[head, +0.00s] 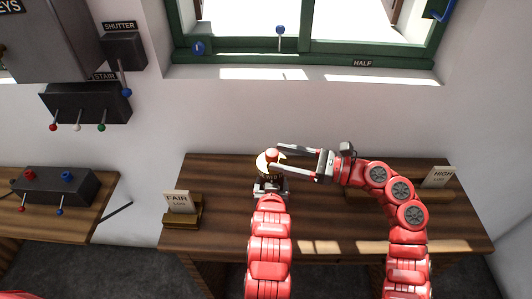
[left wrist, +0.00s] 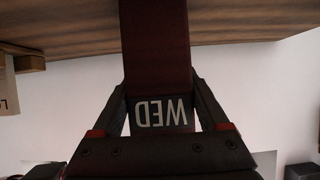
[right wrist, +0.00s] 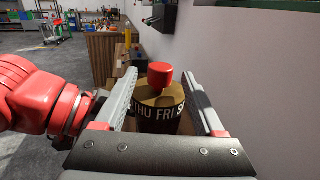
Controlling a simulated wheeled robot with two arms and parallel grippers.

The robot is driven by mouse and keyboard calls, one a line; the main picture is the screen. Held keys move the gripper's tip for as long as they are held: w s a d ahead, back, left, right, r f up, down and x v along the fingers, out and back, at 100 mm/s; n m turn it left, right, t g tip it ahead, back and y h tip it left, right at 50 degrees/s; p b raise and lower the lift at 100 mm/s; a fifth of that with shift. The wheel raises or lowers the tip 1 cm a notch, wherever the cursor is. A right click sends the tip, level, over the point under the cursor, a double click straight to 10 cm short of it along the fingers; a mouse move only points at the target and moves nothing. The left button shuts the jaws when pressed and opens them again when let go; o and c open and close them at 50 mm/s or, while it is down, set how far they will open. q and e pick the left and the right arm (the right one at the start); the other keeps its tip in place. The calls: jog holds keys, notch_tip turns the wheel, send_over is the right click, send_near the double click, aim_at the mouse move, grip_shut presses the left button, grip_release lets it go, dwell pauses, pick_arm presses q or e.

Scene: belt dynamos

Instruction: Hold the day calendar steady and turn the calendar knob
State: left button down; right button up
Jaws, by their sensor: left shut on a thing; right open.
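The day calendar (head: 264,167) stands on the wooden table, partly hidden by my arms. In the right wrist view it is a brass-topped drum (right wrist: 159,115) with a dark band reading THU FRI, and the red calendar knob (right wrist: 160,75) sits on top. The knob also shows in the head view (head: 271,153). My left gripper (head: 270,185) is shut on the calendar; in the left wrist view its fingers flank the dark body with the WED label (left wrist: 161,112). My right gripper (right wrist: 163,92) is open, with one finger on each side of the knob, apart from it.
A FAIR card (head: 178,200) in a wooden holder stands at the table's left, and a HIGH card (head: 438,177) at its right. A switch box (head: 70,184) sits on the side table. Wall levers (head: 78,103) and a green window frame (head: 300,52) are behind.

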pick_arm(q)
jog(key=shift+f, duration=0.1)
pick_arm(e)
jog(key=v, duration=0.5)
jog(key=shift+s+d, duration=0.15)
jog(key=shift+d, duration=0.2)
pick_arm(q)
grip_release()
jog(key=shift+s, duration=0.1)
